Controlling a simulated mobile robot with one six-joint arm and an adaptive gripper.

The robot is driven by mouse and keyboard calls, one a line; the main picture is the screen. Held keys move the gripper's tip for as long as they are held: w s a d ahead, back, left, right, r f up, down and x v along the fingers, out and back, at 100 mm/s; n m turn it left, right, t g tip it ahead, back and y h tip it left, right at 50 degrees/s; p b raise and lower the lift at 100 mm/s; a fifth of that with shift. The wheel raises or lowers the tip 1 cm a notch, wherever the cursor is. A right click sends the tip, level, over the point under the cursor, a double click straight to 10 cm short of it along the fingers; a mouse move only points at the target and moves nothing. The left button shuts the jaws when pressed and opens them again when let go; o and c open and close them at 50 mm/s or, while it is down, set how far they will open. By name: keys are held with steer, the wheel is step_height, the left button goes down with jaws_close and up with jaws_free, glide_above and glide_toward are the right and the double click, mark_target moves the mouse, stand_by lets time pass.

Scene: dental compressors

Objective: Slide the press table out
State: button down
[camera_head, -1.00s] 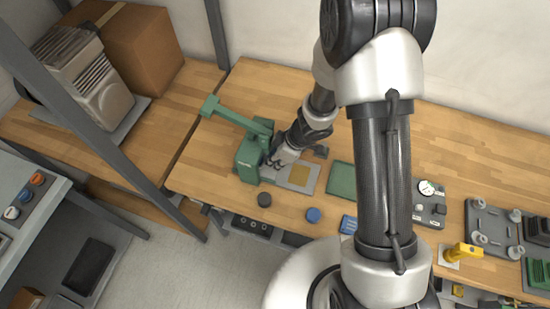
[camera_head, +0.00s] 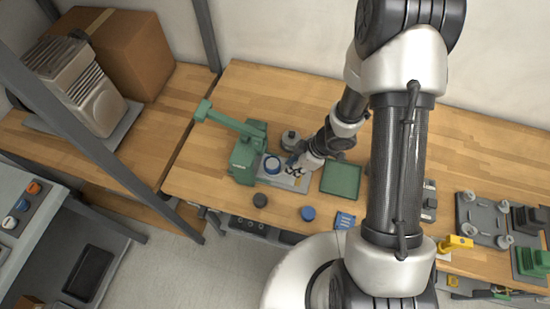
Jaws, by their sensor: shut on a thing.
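The green press (camera_head: 243,160) stands at the left of the wooden bench, its long lever (camera_head: 228,118) reaching up to the left. Its grey press table (camera_head: 297,183) sticks out to the right of the press body. A round piece with a blue ring (camera_head: 273,164) sits on the table beside the body. My gripper (camera_head: 296,164) comes in from the right and is shut at the table's right part. The fingers and arm hide the exact grip, which looks to be on the table's handle.
A dark grey round part (camera_head: 290,140) stands behind the press table. A green tray (camera_head: 341,179) lies right of it. A black cap (camera_head: 260,200) and a blue cap (camera_head: 308,213) lie in front. Fixtures and a yellow clamp (camera_head: 455,243) stand farther right.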

steer(key=d, duration=0.1)
steer(key=s+d, duration=0.1)
steer(key=shift+d+r+p, duration=0.1)
steer(key=shift+d+p, duration=0.2)
steer(key=shift+d, duration=0.1)
steer(key=shift+s+d, duration=0.1)
steer(key=c, duration=1.5)
jaws_free()
steer(key=shift+d, duration=0.1)
steer(key=shift+r, duration=0.3)
steer(key=v, duration=1.1)
steer(key=shift+d, duration=0.15)
